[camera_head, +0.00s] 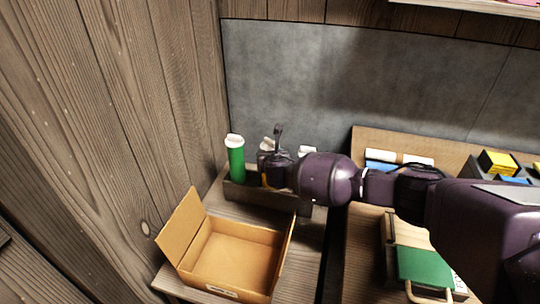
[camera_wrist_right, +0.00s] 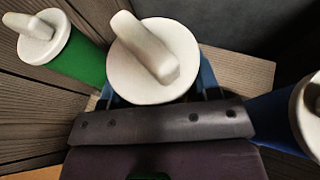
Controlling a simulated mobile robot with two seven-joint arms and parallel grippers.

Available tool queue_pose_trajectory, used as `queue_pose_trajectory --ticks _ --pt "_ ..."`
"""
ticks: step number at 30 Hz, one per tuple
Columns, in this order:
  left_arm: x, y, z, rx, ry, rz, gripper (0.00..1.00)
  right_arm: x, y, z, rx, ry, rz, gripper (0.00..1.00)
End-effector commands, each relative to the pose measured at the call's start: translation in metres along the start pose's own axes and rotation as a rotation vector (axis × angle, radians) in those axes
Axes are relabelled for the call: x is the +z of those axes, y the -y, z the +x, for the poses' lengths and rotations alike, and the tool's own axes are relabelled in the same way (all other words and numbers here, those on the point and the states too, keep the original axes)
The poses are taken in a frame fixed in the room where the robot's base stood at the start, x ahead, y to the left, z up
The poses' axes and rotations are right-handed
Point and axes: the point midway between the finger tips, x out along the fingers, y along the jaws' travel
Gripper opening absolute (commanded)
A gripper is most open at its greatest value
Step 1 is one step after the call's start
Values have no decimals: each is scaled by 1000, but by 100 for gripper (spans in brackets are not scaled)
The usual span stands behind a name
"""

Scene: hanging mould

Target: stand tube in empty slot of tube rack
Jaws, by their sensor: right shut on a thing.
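The tube rack (camera_head: 262,196) is a dark, long box on the wooden surface near the left wall. A green tube (camera_head: 236,160) with a white cap stands upright at its left end and also shows in the wrist view (camera_wrist_right: 77,60). My right gripper (camera_head: 268,164) is over the rack's middle, shut on a white-capped tube (camera_wrist_right: 152,62) between the green tube and another white-capped tube (camera_head: 307,151). That right-hand tube looks blue in the wrist view (camera_wrist_right: 280,115). The held tube's body and lower end are mostly hidden, so I cannot tell whether it is seated. My left gripper is not in view.
An open cardboard box (camera_head: 235,258) stands in front of the rack. A green-topped item (camera_head: 424,267) lies to the right under my arm. Yellow blocks (camera_head: 498,163) are farther right. A grey panel (camera_head: 300,80) rises behind the rack; a wooden wall is at left.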

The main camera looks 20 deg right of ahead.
Motion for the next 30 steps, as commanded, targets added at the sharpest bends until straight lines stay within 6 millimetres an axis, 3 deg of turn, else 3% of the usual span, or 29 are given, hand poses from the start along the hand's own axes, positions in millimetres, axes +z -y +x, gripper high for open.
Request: queue_pose_trajectory --ticks 30 --pt "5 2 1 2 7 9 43 -11 0 4 0 -2 0 0"
